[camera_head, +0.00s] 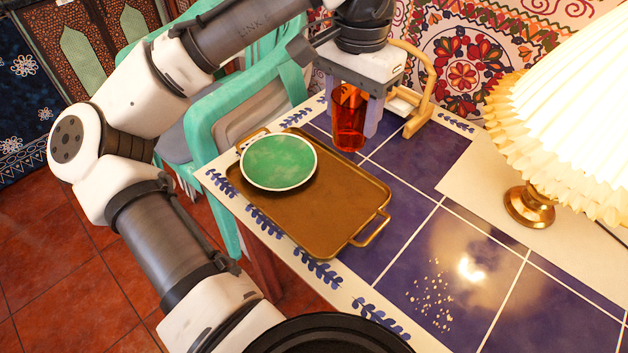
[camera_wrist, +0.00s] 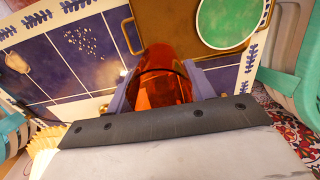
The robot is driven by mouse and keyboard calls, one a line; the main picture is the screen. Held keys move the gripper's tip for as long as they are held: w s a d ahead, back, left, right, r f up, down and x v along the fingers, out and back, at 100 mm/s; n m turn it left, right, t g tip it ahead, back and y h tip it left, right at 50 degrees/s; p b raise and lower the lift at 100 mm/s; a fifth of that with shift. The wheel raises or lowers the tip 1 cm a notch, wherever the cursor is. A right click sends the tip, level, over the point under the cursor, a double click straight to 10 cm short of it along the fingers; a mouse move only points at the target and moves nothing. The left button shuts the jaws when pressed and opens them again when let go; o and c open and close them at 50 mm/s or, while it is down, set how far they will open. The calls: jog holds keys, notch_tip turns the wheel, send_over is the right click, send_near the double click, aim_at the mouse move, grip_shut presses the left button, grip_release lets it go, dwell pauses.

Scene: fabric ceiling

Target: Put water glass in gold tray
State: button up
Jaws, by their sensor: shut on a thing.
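The water glass is a clear amber-orange tumbler (camera_head: 347,126), upright between the fingers of my gripper (camera_head: 357,112). My gripper points down and is shut on the glass, behind and right of the gold tray (camera_head: 335,215). I cannot tell whether the glass's base touches the table. In the wrist view the glass (camera_wrist: 162,78) fills the space between the two fingers (camera_wrist: 160,85), with the tray (camera_wrist: 165,22) just beyond it. A green plate with a white rim (camera_head: 279,161) lies on the tray's back left part; the tray's front right part is bare.
The blue-tiled table (camera_head: 410,225) is clear right of the tray. A lamp with a pleated shade and brass base (camera_head: 529,206) stands at right. A wooden stand (camera_head: 422,95) is behind my gripper. Green chairs (camera_head: 225,110) stand left of the table.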

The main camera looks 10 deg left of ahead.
aim_at(349, 146)
notch_tip(349, 146, down, 20)
jog(key=shift+r+b, duration=0.2)
jog(key=shift+b, duration=0.15)
jog(key=shift+f, duration=0.1)
jog(key=o, duration=1)
notch_tip(349, 146, up, 12)
jog(key=shift+r, duration=0.15)
